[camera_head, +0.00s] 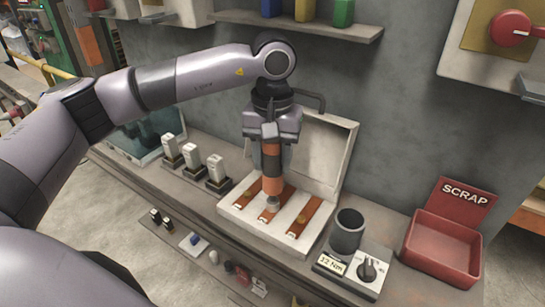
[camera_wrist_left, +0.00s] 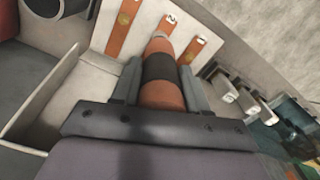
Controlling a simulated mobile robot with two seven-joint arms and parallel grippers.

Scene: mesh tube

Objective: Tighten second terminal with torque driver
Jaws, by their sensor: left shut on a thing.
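My left gripper (camera_head: 271,136) is shut on the torque driver (camera_head: 272,180), an orange tool with a dark band, held upright with its tip down. The driver also shows between the fingers in the left wrist view (camera_wrist_left: 161,92). Its grey tip is over the middle copper bar (camera_head: 269,214) in the open white box (camera_head: 247,225); I cannot tell whether it touches the terminal. In the wrist view the middle bar carries the label 2 (camera_wrist_left: 171,19). Copper bars lie to the left (camera_head: 240,192) and right (camera_head: 304,216) of it. My right gripper is not in view.
A dark round cup (camera_head: 347,231) stands on a holder marked 12 Nm, with a knob (camera_head: 368,269). A red SCRAP bin (camera_head: 443,246) is at right. Several small devices (camera_head: 193,157) stand left of the box. A shelf (camera_head: 300,27) is above; small items (camera_head: 194,241) lie below.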

